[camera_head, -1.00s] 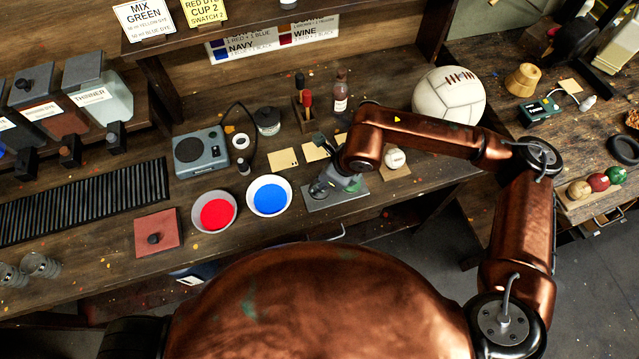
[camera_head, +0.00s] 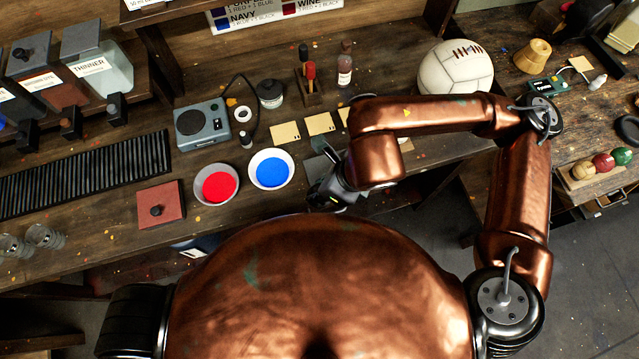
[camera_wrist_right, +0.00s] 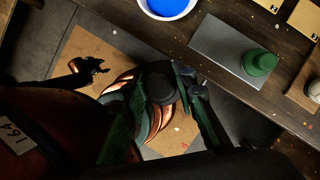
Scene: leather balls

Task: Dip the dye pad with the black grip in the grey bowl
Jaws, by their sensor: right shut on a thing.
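My right gripper (camera_head: 325,195) is low at the bench's front edge, to the right of the bowls. In the right wrist view it is shut on the dye pad with the black grip (camera_wrist_right: 158,80); the fingers hide part of the pad. The greyish bowl (camera_head: 203,200) with red dye and the whiter bowl (camera_head: 290,177) with blue dye stand side by side, left of the gripper. A grey plate (camera_wrist_right: 222,45) lies right of the bowls, with a green-grip pad (camera_wrist_right: 259,63) on it.
A red-brown square block with a black knob (camera_head: 156,210) lies left of the bowls. A grey scale-like device (camera_head: 201,128) and tan cards (camera_head: 285,133) stand behind them. A white ball (camera_head: 455,68) sits at the back right. A black slotted rack (camera_head: 85,175) is at left.

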